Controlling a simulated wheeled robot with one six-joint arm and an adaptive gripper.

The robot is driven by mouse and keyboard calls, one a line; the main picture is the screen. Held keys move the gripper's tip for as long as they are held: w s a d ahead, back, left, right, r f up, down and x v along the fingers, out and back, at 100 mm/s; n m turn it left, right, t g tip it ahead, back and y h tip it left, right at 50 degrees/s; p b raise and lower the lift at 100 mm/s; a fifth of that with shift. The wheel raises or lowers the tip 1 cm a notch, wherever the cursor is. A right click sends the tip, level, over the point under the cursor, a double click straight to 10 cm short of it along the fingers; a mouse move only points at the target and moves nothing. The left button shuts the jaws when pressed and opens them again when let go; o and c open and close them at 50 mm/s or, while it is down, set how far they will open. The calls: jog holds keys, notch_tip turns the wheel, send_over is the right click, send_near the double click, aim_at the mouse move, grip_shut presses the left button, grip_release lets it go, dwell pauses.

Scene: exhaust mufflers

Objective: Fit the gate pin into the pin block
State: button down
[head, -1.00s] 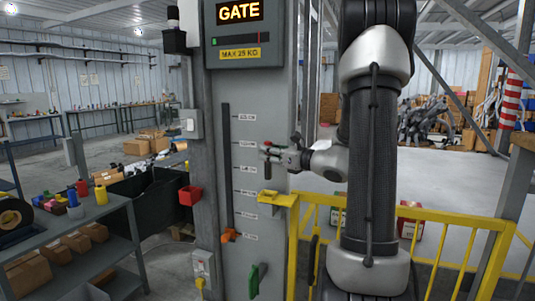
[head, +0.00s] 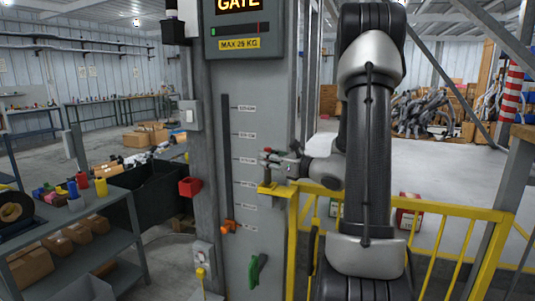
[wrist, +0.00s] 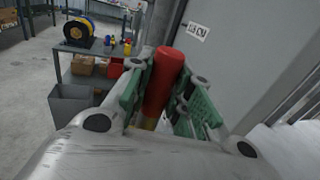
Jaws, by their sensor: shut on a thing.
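The gate pin has a red top (wrist: 164,80), seen in the wrist view upright between the green finger pads. In the head view its red top (head: 267,150) shows just above my gripper (head: 271,161), and its dark lower part (head: 267,176) hangs below. My gripper (wrist: 166,100) is shut on the pin. The yellow pin block (head: 279,190) is on the gate column beside the yellow railing. The pin's lower end is right at the block in the head view; I cannot tell whether it is inside the hole.
The grey gate column (head: 240,140) with its slot and labels stands close beside my gripper. A yellow railing (head: 430,225) runs to the right. A shelf (head: 85,220) stands left.

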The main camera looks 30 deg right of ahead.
aim_at(268, 183)
jog(key=shift+f, duration=2.55)
jog(key=c, duration=1.2)
grip_release()
jog(key=v, duration=1.2)
